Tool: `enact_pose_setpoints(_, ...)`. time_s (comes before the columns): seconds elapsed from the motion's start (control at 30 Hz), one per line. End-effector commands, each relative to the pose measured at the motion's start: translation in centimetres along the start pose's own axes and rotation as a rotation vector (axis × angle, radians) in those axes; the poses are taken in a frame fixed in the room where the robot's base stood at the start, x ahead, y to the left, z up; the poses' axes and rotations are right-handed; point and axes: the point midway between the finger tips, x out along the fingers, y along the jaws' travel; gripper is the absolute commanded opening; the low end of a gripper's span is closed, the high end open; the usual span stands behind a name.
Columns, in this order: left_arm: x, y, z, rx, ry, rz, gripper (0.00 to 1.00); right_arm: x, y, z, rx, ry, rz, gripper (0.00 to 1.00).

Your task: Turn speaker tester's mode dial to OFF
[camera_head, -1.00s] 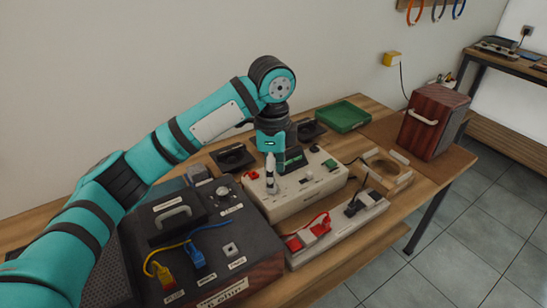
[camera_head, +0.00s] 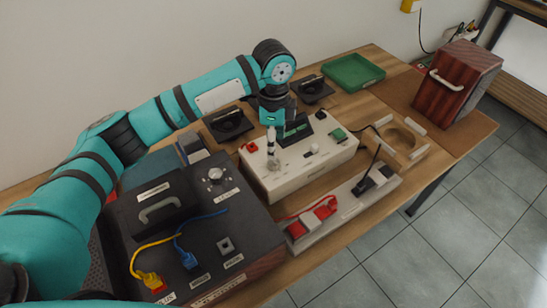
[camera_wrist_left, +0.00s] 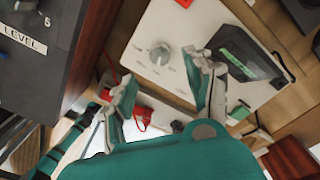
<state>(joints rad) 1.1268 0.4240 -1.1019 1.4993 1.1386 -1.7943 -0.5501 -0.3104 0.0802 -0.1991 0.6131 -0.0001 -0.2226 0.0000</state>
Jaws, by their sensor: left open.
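The speaker tester (camera_head: 302,170) is a white box in the middle of the table, with a dark display (camera_head: 297,128) on its top and a red part at its left corner. Its grey mode dial (camera_head: 274,165) is partly hidden by my left gripper (camera_head: 271,150) in the head view. In the left wrist view the dial (camera_wrist_left: 159,55) shows on the white top (camera_wrist_left: 150,28), seen between and just beyond the open fingers of my left gripper (camera_wrist_left: 165,78). The fingers look apart from the dial. The dial's labels are too small to read. My right gripper is not seen.
A dark box (camera_head: 250,222) with a level knob and blue and yellow cables stands left of the tester. A strip with red and black plugs (camera_head: 345,205) lies in front. Behind are black speaker parts (camera_head: 228,124) and a green tray (camera_head: 354,72); a wooden cabinet (camera_head: 458,80) stands right.

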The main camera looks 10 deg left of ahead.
Motion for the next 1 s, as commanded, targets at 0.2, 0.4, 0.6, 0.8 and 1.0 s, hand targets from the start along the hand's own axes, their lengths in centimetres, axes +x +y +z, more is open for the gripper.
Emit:
enact_pose_setpoints(0.2,4.5,0.1,0.1,-0.001,-0.003,0.002,0.53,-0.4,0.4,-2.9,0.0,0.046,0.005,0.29)
enact_pose_setpoints(0.4,7.0,0.0,0.1,-0.002,-0.002,0.0,0.53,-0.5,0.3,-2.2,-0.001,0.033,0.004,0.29)
enact_pose_setpoints(0.6,7.7,0.0,0.0,-0.001,0.0,-0.001,0.53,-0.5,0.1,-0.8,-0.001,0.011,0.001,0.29)
enact_pose_setpoints(0.8,7.7,0.0,0.0,-0.001,0.0,-0.001,0.53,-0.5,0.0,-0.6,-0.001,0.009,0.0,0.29)
enact_pose_setpoints(1.0,7.7,0.0,0.0,-0.001,0.0,-0.001,0.27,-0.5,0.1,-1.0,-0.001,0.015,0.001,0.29)
